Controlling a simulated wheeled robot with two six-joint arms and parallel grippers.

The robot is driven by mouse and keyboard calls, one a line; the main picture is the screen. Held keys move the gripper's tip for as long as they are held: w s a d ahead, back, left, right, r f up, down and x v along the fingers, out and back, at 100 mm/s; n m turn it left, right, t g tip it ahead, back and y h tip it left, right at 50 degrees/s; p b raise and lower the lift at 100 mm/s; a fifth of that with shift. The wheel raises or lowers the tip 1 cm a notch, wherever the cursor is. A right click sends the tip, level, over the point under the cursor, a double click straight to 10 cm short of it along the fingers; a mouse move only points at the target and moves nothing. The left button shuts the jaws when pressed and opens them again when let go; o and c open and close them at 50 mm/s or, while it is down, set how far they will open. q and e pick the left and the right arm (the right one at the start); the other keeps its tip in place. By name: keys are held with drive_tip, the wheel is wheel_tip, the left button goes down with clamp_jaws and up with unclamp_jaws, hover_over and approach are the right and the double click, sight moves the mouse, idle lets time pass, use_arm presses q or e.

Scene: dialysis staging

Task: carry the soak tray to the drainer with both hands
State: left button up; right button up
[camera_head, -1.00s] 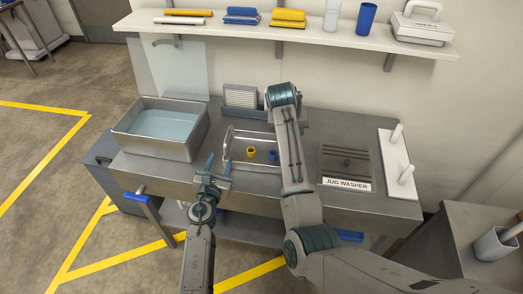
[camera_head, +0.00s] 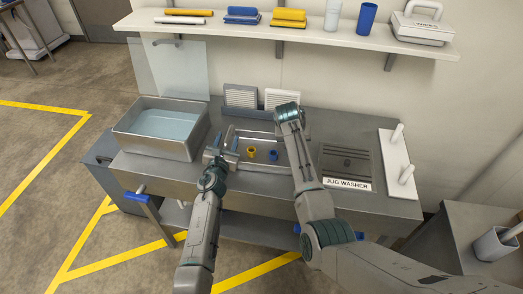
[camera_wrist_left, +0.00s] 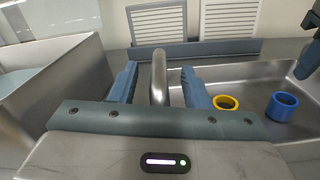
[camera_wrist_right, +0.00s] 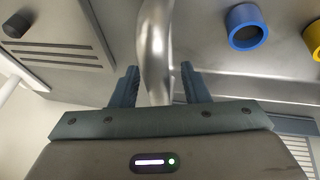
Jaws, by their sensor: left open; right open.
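The soak tray (camera_head: 255,132) is a shallow metal tray with raised handles, resting on the steel counter. A yellow ring-like cup (camera_head: 251,152) and a blue one (camera_head: 273,155) are inside it. My left gripper (camera_head: 222,150) is open at the tray's left end. In the left wrist view its fingers stand either side of the left handle (camera_wrist_left: 159,75), with gaps. My right gripper (camera_wrist_right: 157,85) is open; its fingers stand either side of the right handle (camera_wrist_right: 154,40). In the head view my right arm hides that gripper and handle. I cannot tell which thing is the drainer.
A steel basin of water (camera_head: 160,128) stands close left of the tray. Two louvred panels (camera_head: 240,96) stand behind it. A ribbed plate labelled JUG WASHER (camera_head: 346,163) and a white pegged board (camera_head: 394,160) lie to the right. A loaded shelf (camera_head: 300,30) hangs above.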

use_arm(q)
clamp_jaws()
use_arm(e)
clamp_jaws()
use_arm(q)
drive_tip(key=shift+r, duration=0.15)
use_arm(e)
drive_tip(key=shift+r, duration=0.15)
